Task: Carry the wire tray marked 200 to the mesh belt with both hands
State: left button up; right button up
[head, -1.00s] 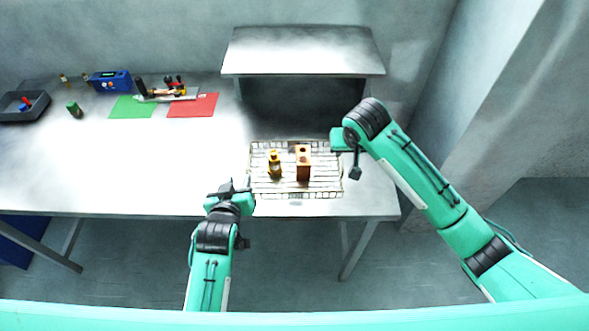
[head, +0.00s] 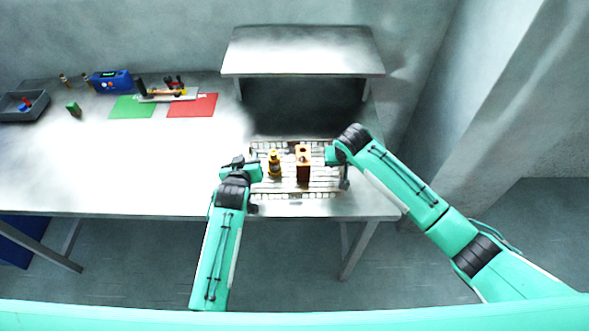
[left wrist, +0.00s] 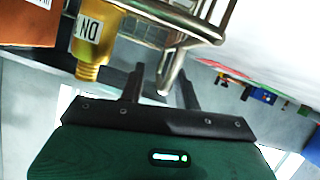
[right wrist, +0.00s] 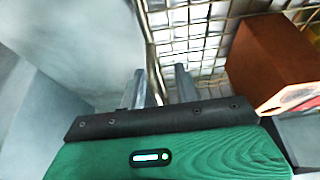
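The wire tray (head: 262,188) lies on the steel table, holding a yellow bottle (head: 274,164) and a brown block (head: 303,164). No 200 mark is legible. My left gripper (head: 240,163) is at the tray's left side. In the left wrist view its open fingers (left wrist: 160,88) stand apart on either side of the tray's wire end (left wrist: 172,66). My right gripper (head: 334,156) is at the tray's right side. In the right wrist view its open fingers (right wrist: 159,86) straddle the tray's rim wire (right wrist: 152,62). The mesh belt cannot be clearly made out; the area under the hood is dark.
A steel hood (head: 303,52) stands behind the tray. To the left are a green mat (head: 131,107), a red mat (head: 192,106) with tools beside it, a blue box (head: 110,81) and a dark bin (head: 22,106). The table's left middle is clear.

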pick_arm(q)
jog(key=shift+w+f, duration=0.2)
jog(key=shift+w, duration=0.2)
pick_arm(e)
jog(key=shift+w+f, duration=0.15)
jog(key=shift+f, duration=0.3)
pick_arm(q)
grip_shut()
pick_arm(e)
grip_shut()
pick_arm(q)
jog(key=shift+r, duration=0.3)
pick_arm(e)
jog(key=shift+w+r, duration=0.1)
jog(key=shift+r, duration=0.15)
